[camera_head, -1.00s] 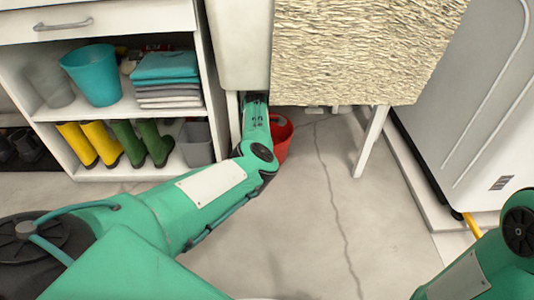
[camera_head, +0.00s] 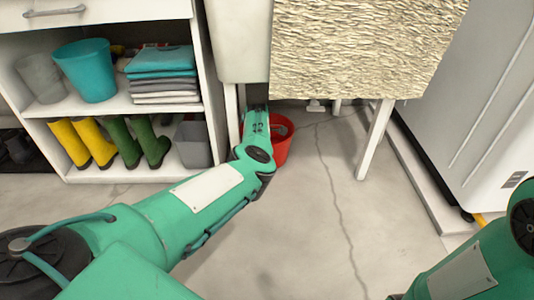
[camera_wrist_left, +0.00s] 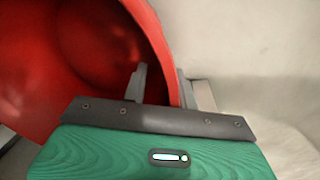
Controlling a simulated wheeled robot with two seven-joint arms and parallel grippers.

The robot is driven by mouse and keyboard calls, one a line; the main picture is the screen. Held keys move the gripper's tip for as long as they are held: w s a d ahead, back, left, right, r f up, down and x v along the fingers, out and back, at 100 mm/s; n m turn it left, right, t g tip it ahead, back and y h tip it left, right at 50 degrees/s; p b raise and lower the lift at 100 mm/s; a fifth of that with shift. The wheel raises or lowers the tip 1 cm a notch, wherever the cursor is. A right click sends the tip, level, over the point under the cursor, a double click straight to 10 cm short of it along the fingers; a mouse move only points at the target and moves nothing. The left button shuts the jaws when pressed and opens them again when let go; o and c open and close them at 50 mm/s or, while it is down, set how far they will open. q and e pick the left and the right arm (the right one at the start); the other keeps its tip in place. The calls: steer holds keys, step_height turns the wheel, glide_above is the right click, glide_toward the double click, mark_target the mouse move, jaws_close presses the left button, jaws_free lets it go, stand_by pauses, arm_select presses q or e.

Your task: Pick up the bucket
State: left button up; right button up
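The red bucket (camera_head: 281,148) stands on the floor below the sink-like white unit, beside its leg. My left arm reaches to it, and the arm hides the bucket's left part and the left gripper in the head view. In the left wrist view the bucket (camera_wrist_left: 60,70) fills the upper left, with its inside facing the camera. My left gripper (camera_wrist_left: 165,85) is open there, with one finger over the bucket's inside and the other outside the wall. The wall lies between the fingers, with a gap visible. My right arm shows at the lower right; its gripper is out of view.
A white shelf (camera_head: 110,107) at the left holds a teal bucket (camera_head: 86,70), folded cloths (camera_head: 162,72), boots (camera_head: 135,142) and a grey bin (camera_head: 193,145). A white table leg (camera_head: 375,140) stands right of the red bucket. The floor (camera_head: 290,220) in front is clear.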

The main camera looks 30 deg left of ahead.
arm_select(q)
steer(key=shift+c, duration=0.2)
jaws_close()
stand_by(1.1)
